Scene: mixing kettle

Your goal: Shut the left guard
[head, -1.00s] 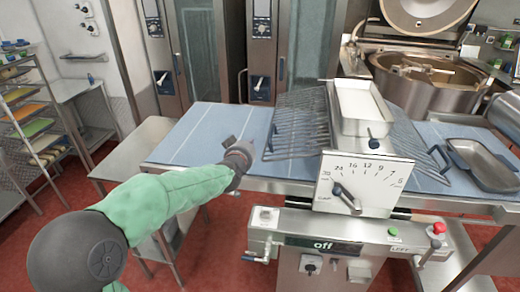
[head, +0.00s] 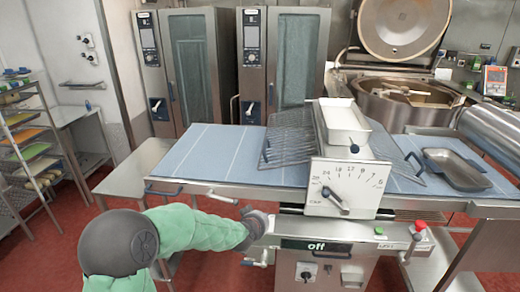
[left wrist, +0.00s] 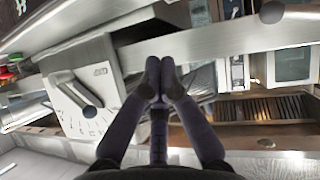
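The left guard (head: 291,138) is a grey wire grid on the left side of the dough sheeter's middle head. It slants over the blue belt (head: 215,155), with a dark handle at its lower left corner. My left gripper (head: 262,222) is in front of the machine, below the belt's front edge and apart from the guard. In the left wrist view its two dark fingers (left wrist: 160,68) meet at the tips, with nothing seen between them. The dial plate (left wrist: 78,105) shows left of them. My right gripper is not in view.
The dial plate (head: 345,187) and the "off" panel (head: 320,245) are right of my left gripper. A metal tray (head: 455,168) lies on the right belt. A large kettle (head: 410,100) stands behind.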

